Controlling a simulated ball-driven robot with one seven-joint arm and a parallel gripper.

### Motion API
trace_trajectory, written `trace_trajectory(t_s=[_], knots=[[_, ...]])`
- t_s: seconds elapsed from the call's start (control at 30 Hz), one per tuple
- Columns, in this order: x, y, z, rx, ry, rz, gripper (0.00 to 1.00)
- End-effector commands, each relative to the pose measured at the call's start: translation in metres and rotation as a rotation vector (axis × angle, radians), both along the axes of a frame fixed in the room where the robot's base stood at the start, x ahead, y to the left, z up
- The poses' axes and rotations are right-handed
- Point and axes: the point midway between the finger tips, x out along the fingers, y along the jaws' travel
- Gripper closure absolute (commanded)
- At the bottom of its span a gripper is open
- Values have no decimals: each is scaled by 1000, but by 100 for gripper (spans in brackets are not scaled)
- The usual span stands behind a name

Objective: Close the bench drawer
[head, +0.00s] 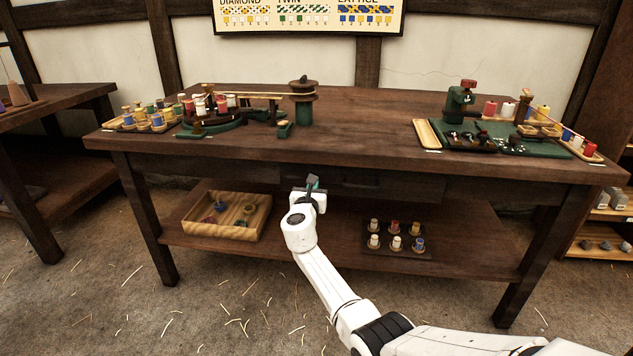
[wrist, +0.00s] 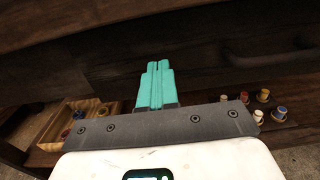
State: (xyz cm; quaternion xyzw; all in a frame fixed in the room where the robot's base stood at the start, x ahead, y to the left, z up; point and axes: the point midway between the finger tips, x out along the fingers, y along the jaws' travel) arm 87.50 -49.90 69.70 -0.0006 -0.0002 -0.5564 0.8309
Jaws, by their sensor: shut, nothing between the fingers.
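The bench drawer (head: 385,185) is a dark wooden front under the bench top, near the middle of the bench. It blends with the dark wood, and I cannot tell how far out it stands. My gripper (head: 313,183) is at the left part of this front, just below the bench top's front edge. In the wrist view its teal fingers (wrist: 155,86) are together with nothing between them, pointing at dark wood. I cannot tell whether the tips touch the drawer front.
The bench top (head: 350,130) holds spools and green rope-making devices at both ends. On the lower shelf (head: 330,245) are a wooden tray (head: 190,222) at left and several spools (head: 395,242) at right. A side table (head: 60,100) stands at left, shelving (head: 605,215) at right.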

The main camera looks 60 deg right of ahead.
Motion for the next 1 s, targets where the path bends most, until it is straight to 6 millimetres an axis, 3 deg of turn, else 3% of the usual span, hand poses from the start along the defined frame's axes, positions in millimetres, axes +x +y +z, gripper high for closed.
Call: trace_trajectory(t_s=[0.5, 1.0], knots=[[-33, 84, 0, 1, 1, 1, 100], [-41, 99, -3, 13, -16, -6, 100]])
